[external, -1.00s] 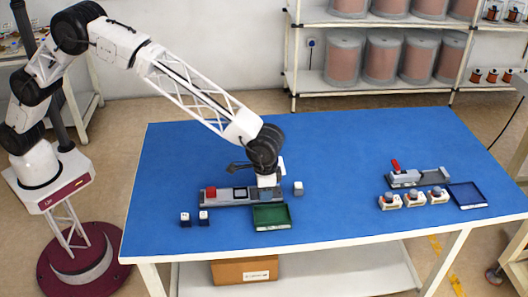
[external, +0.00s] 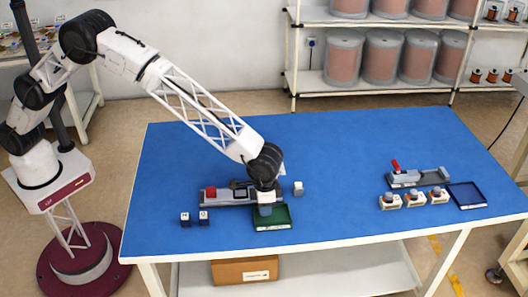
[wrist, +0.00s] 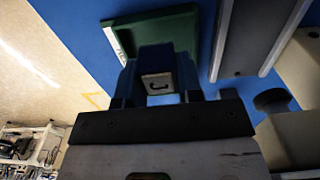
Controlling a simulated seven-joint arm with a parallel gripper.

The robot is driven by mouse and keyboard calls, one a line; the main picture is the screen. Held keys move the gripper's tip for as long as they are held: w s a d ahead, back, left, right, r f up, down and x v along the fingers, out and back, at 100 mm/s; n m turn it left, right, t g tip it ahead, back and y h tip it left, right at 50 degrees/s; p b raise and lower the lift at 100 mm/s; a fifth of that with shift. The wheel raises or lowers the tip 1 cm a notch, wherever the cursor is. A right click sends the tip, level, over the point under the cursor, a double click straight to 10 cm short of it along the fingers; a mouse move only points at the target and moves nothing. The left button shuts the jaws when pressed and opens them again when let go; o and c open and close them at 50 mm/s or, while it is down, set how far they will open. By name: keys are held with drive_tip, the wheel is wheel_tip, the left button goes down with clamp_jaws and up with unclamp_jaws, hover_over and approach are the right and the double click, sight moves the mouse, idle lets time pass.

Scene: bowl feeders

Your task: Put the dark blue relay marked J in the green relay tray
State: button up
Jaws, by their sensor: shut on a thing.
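My gripper (external: 265,201) is shut on a dark relay (wrist: 158,83), which shows between the fingers in the wrist view. Its pale label carries a hooked mark that looks like a J on its side. In the external view my gripper is over the left part of the green relay tray (external: 280,222), and the relay is hard to make out there. The tray, empty where visible, also shows beyond the relay in the wrist view (wrist: 183,29). I cannot tell whether the relay touches the tray.
A grey fixture with a red block (external: 211,193) lies just behind the tray. Two dark blue relays with white tops (external: 194,219) stand to its left. A grey block (external: 298,188) stands to the right. Another fixture (external: 420,179), several small parts and a blue tray (external: 467,195) are far right.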

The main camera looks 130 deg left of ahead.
drive_tip(key=shift+f, duration=1.15)
drive_tip(key=shift+f, duration=0.15)
drive_tip(key=o, duration=0.7)
wheel_tip(320, 180, up, 12)
drive_tip(key=shift+r, duration=0.15)
idle(0.5)
